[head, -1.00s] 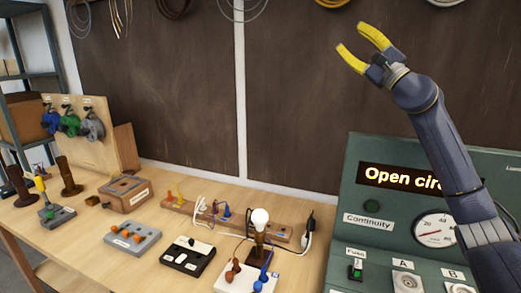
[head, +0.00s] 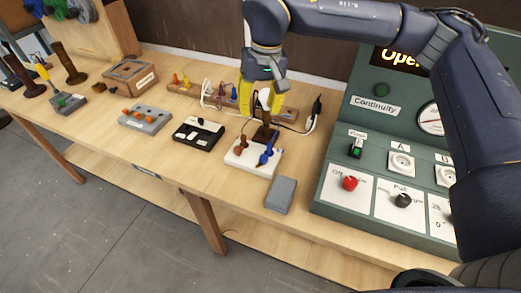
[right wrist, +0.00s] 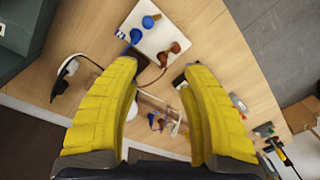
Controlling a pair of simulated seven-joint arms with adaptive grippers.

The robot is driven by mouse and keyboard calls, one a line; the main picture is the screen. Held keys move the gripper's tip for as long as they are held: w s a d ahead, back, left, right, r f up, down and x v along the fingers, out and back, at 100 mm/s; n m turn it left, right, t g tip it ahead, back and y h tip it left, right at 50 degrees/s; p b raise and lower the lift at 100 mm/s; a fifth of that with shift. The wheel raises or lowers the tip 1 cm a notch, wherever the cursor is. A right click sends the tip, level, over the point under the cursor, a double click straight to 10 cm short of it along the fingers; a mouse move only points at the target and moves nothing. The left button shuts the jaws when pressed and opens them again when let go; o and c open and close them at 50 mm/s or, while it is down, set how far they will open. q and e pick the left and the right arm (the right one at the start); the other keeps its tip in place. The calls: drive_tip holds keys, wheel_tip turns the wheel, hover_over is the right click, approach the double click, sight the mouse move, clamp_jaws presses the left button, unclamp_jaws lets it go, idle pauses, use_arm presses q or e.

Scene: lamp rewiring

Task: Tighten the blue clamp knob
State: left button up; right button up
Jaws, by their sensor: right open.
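The blue clamp knob (head: 265,157) sits on the right side of a white base block (head: 242,160), beside a brown knob (head: 241,142). In the right wrist view the blue knob (right wrist: 150,21) is near the top, beyond the fingertips, with the brown knob (right wrist: 175,47) nearer to the gap. My right gripper (head: 262,110) is open with its yellow fingers pointing down above the back of the base; it also shows in the right wrist view (right wrist: 160,66). Its fingers are apart from the blue knob. The lamp bulb is mostly hidden behind the fingers. My left gripper is not in view.
A green test panel (head: 335,182) stands to the right. A black box (head: 198,134) and a grey box with orange knobs (head: 145,118) lie to the left. A grey block (head: 281,194) lies in front. A plug and cord (head: 315,110) are behind right.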

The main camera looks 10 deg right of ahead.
sight(264, 156)
drive_tip(key=shift+g+h, duration=0.3)
drive_tip(key=shift+h, duration=0.2)
drive_tip(key=f, duration=0.6)
drive_tip(key=s+f, duration=0.1)
drive_tip(key=f, duration=0.5)
drive_tip(key=d+f, duration=0.1)
drive_tip(key=f, duration=0.5)
drive_tip(key=shift+s+d+f, duration=0.1)
drive_tip(key=shift+s+f, duration=0.1)
drive_tip(key=shift+f, duration=0.05)
drive_tip(key=shift+c, duration=0.6)
clamp_jaws()
